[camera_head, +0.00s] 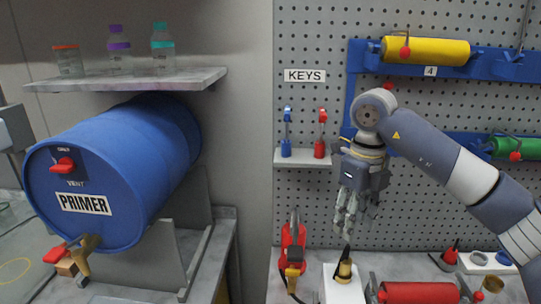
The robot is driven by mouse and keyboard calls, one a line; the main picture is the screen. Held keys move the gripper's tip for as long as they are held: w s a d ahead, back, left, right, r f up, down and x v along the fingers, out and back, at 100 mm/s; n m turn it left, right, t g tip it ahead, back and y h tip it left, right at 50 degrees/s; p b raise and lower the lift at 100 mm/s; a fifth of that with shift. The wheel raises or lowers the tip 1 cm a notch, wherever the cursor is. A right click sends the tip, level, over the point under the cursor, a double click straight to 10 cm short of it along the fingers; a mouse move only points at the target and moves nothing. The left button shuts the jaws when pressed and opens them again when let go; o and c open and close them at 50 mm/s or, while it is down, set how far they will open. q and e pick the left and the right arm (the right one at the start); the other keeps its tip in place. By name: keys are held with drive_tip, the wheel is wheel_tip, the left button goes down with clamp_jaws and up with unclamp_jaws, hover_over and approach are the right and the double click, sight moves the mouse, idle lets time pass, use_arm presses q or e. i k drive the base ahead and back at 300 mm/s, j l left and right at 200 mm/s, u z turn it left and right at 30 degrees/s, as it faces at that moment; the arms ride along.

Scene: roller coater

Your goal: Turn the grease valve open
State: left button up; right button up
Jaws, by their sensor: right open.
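No thing in view has a label reading grease, so I cannot tell which one is the grease valve. A blue drum (165,140) labelled PRIMER lies on its side at the left. A red vent knob (63,165) sits high on its end face. A tap with a red handle (56,253) is low on that face. My right gripper (350,230) points down, open and empty, in front of the pegboard. It is just above a black and yellow nozzle-like part (344,269) on a white block, seemingly apart from it. My left gripper is out of view.
A red tool (293,247) stands left of the white block (344,291). A red roller (418,293) lies at the front right. Blue racks hold a yellow roller (427,51) and a green roller (517,146). A small shelf (303,159) holds blue and red keys. Bottles stand on a shelf (125,80) above the drum.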

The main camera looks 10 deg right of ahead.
sight(293, 273)
drive_tip(key=k+j, duration=0.5)
drive_tip(key=k, duration=0.15)
drive_tip(key=k+j, duration=0.5)
drive_tip(key=k, duration=0.2)
